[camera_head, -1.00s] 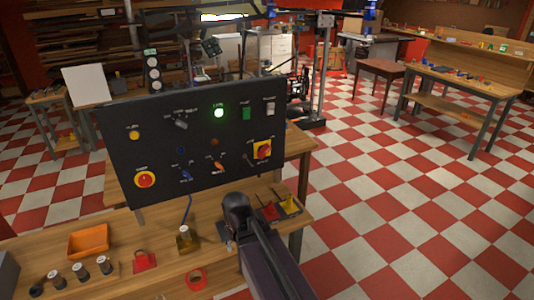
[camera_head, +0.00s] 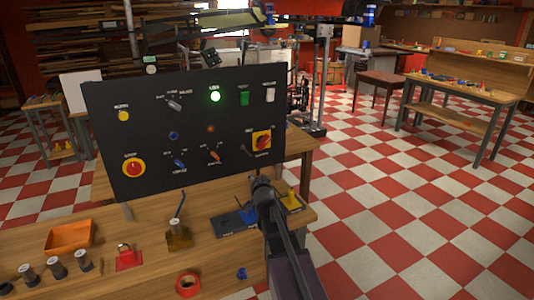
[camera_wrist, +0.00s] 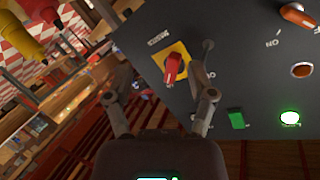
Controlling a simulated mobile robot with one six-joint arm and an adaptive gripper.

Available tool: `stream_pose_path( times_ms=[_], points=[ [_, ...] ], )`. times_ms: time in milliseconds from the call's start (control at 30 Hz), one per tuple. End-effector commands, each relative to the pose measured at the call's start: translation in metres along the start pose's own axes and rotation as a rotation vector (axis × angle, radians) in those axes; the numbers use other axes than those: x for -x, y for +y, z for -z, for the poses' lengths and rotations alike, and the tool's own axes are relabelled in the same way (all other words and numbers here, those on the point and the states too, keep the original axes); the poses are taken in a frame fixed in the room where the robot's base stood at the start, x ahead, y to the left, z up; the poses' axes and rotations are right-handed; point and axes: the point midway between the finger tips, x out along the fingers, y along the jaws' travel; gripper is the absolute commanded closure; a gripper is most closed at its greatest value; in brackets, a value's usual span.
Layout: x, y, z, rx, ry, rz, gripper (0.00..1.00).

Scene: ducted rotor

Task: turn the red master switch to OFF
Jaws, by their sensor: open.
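The red master switch (camera_head: 262,141) sits on a yellow plate at the right side of the black panel (camera_head: 150,152). Its handle looks tilted in the head view. In the wrist view the red switch (camera_wrist: 172,68) stands out from its yellow plate, and its lettering is too small to read. My gripper (camera_wrist: 160,72) is open and empty, with one finger to each side of the switch in the picture, the right one closer. I see no contact. In the head view the end of my arm is low, below the switch, and its fingers cannot be made out.
A lit green lamp (camera_head: 215,96), a green switch (camera_head: 244,98) and a red button on yellow (camera_head: 134,168) share the panel. The wooden bench (camera_head: 150,265) holds an orange tray (camera_head: 69,237), a tape roll (camera_head: 188,284) and small parts. Checkered floor lies open at the right.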

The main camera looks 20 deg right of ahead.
Motion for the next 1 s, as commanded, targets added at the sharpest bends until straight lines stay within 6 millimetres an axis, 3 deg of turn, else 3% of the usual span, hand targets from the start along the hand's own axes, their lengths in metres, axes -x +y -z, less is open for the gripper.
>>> stream_pose_path(
  times_ms=[33,133,400,1000],
  points=[
    [-0.013,0.009,0.002,-0.031,0.056,0.034,0.29],
    [-0.025,0.014,0.018,-0.093,0.159,0.116,0.29],
    [-0.035,0.024,0.052,-0.208,0.354,0.301,0.29],
    [-0.034,0.022,0.063,-0.241,0.399,0.368,0.29]
  ],
)
